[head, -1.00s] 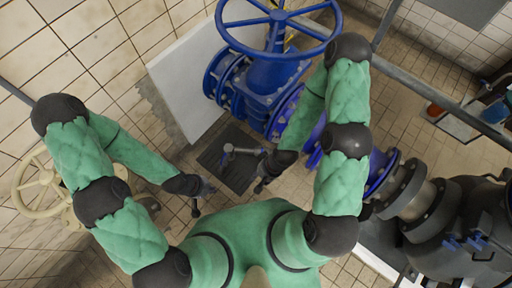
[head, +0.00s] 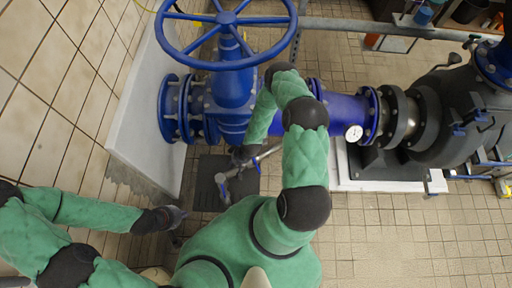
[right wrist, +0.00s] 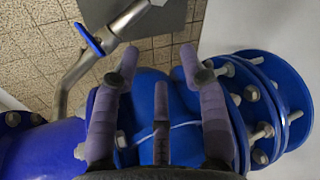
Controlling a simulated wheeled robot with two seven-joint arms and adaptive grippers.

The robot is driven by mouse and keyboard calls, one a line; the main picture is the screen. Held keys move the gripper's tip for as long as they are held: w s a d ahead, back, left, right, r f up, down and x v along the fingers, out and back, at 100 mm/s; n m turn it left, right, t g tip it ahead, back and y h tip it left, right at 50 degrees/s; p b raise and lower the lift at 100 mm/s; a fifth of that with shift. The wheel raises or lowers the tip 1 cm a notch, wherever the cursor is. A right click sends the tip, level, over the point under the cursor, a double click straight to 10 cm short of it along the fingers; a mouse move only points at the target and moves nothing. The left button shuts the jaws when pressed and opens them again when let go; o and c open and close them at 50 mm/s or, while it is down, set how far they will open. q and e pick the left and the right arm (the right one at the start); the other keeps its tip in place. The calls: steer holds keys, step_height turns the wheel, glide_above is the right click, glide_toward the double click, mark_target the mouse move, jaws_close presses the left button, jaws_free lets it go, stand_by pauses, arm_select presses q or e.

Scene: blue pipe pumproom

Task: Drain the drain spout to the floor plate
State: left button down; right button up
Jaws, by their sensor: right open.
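The drain spout (head: 268,152) is a thin grey metal pipe below the blue pipework, with its outer end over the dark square floor plate (head: 205,195). In the right wrist view the spout (right wrist: 72,82) carries a small blue lever (right wrist: 88,39) that appears to lie across the pipe. The floor plate (right wrist: 170,18) shows at the top there. My right gripper (head: 243,156) is beside the spout. In the wrist view its fingers (right wrist: 160,78) are spread and empty, apart from the lever. My left gripper (head: 175,222) is left of the plate; its fingers are too small to read.
A large blue handwheel valve (head: 228,32) rises above the right arm. A blue pipe (head: 345,110) with a gauge leads right to a grey pump (head: 455,125) on a pale plinth. A white panel (head: 140,95) stands at left. Tiled floor (head: 400,235) is clear at lower right.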

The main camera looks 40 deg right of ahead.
steer(key=d+f+t+h+b, duration=0.1)
steer(key=d+f+b, duration=0.1)
steer(key=d+f, duration=0.3)
steer(key=d+f+b, duration=0.1)
steer(key=d+f, duration=0.2)
steer(key=f, duration=0.4)
steer(key=h+b, duration=0.2)
steer(key=b, duration=0.1)
glide_toward(256, 165)
steer(key=shift+n, duration=0.4)
steer(key=b+x, duration=0.2)
steer(key=x, duration=0.1)
steer(key=b+x, duration=0.2)
steer(key=x, duration=0.1)
steer(key=b+x, duration=0.2)
steer(key=x, duration=0.1)
steer(key=shift+w+d+f, duration=0.3)
steer(key=shift+d, duration=0.1)
jaws_close()
